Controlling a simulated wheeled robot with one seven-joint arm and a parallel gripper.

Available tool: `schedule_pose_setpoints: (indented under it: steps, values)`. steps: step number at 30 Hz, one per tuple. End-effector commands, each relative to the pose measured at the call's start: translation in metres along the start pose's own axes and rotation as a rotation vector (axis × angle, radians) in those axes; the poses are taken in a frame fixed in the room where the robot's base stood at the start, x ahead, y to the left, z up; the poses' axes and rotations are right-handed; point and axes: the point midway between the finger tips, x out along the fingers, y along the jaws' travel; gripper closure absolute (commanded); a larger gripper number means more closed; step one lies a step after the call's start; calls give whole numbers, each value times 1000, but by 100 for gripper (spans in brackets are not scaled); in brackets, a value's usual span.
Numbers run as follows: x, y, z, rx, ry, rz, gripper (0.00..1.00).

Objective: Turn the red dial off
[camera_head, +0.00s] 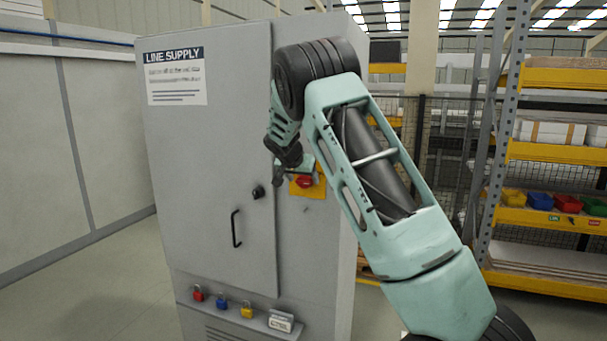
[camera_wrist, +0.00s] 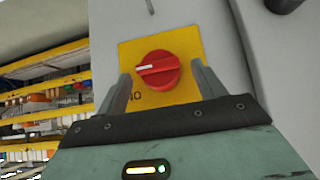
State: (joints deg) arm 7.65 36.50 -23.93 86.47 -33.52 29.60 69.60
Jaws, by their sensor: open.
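The red dial (camera_head: 305,181) sits on a yellow plate (camera_head: 317,188) on the side of the grey cabinet. In the wrist view the red dial (camera_wrist: 158,70) shows a raised grip bar with a white mark at its left end, lying nearly level in the picture. The yellow plate (camera_wrist: 190,45) carries partly hidden lettering near its lower left. My gripper (camera_wrist: 162,85) is open, with one finger on each side of the dial in the picture. I cannot tell whether the fingers touch it. In the head view my gripper (camera_head: 303,170) is small and partly hidden by my arm.
The grey cabinet (camera_head: 210,150) has a "LINE SUPPLY" sign (camera_head: 175,75), a black door handle (camera_head: 236,229) and a dark lock knob (camera_head: 258,192). Several padlocks and a small white box (camera_head: 281,321) sit on its lower ledge. Yellow shelving (camera_head: 550,155) stands at the right.

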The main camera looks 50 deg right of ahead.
Motion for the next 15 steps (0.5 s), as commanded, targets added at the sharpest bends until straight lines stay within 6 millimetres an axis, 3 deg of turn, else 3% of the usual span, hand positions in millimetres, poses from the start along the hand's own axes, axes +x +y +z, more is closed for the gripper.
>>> schedule_pose_setpoints:
  steps: [6, 15]
  values:
    - [17, 0, 0, 0, 0, 1, 31]
    - [20, 0, 0, 0, 0, 0, 31]
